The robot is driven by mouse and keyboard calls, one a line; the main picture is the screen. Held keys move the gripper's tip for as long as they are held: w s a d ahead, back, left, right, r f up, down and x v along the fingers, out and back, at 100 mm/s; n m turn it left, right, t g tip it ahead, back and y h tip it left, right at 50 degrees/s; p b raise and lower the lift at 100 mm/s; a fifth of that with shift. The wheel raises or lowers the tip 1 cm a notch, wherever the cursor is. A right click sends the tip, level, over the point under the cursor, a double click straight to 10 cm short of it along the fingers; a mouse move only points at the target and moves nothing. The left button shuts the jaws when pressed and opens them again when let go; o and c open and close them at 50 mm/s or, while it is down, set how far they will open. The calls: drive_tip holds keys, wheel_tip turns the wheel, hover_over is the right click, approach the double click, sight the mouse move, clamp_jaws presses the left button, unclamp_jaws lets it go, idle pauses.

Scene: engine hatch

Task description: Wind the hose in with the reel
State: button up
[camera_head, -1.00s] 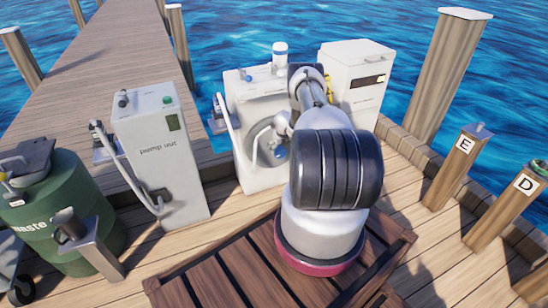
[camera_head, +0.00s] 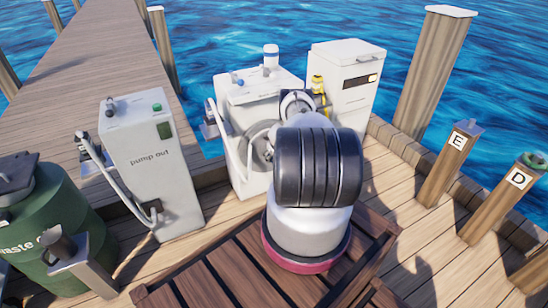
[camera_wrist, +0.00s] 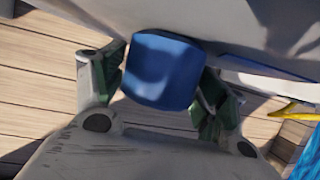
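The reel (camera_head: 258,150) is a round grey disc on the front of a white cabinet (camera_head: 238,97), partly hidden by my arm. A pale hose (camera_head: 226,128) runs down the cabinet's left side from a nozzle holder. In the wrist view a blue knob (camera_wrist: 164,72) sits between the green-padded fingers of my gripper (camera_wrist: 162,88). The pads lie close against both sides of the knob and appear to hold it. In the head view my arm hides the gripper and the knob.
A white pump-out cabinet (camera_head: 150,165) with its own hose stands left, beside a green waste drum (camera_head: 62,215). Another white cabinet (camera_head: 345,85) stands close right of the reel cabinet. Wooden posts E (camera_head: 448,165) and D (camera_head: 500,200) stand right. Water lies beyond the dock edge.

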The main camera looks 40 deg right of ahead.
drive_tip(key=c, duration=0.5)
drive_tip(key=shift+w+a+h, duration=0.1)
drive_tip(key=shift+w+h, duration=0.05)
drive_tip(key=shift+h, duration=0.15)
drive_tip(key=n+g+h, duration=0.1)
drive_tip(key=h, duration=0.3)
drive_tip(key=shift+a+f+h, duration=0.1)
drive_tip(key=shift+h, duration=0.2)
drive_tip(key=shift+n+h, duration=0.5)
drive_tip(key=shift+h, duration=1.2)
drive_tip(key=shift+g, duration=0.3)
drive_tip(key=o, duration=1)
